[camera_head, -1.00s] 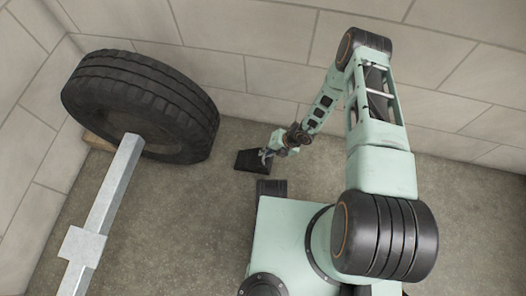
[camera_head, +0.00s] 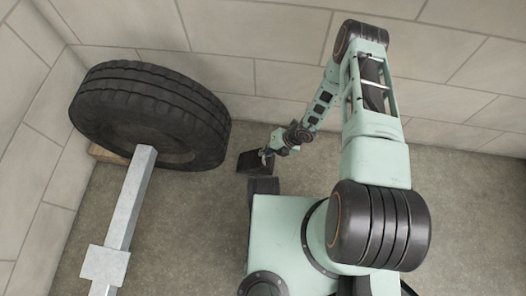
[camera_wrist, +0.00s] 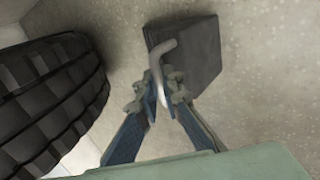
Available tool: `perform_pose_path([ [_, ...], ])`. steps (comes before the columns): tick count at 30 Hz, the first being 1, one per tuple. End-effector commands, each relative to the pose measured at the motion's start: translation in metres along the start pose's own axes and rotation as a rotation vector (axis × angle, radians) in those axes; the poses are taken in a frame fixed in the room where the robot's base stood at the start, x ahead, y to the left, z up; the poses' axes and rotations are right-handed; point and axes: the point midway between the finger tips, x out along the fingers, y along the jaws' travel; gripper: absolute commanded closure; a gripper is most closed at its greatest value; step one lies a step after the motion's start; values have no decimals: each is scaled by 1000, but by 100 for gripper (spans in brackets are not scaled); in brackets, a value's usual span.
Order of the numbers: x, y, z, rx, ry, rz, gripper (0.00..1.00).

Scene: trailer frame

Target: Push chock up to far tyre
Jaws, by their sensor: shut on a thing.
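The black wedge chock (camera_head: 250,163) lies on the floor to the right of the tyre (camera_head: 150,115). In the head view a small gap of floor shows between chock and tyre. My gripper (camera_head: 268,153) is at the chock's right side. In the wrist view the chock (camera_wrist: 190,55) lies beyond my gripper (camera_wrist: 160,98), which is shut on the chock's pale curved handle (camera_wrist: 163,70). The tyre (camera_wrist: 45,100) fills the left of the wrist view, apart from the chock. The chock's lower edges are partly hidden in the head view.
A grey metal axle beam (camera_head: 128,205) runs from the tyre towards the front left. A pale block wall (camera_head: 290,50) stands close behind. Concrete floor (camera_head: 190,230) is clear between beam and my base.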

Motion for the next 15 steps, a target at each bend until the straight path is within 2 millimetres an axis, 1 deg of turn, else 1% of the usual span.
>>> perform_pose_path([
  [8,-2,0,0,-1,-1,4,100],
  [11,1,3,0,-2,-1,5,100],
  [15,11,12,0,-4,-1,8,100],
])
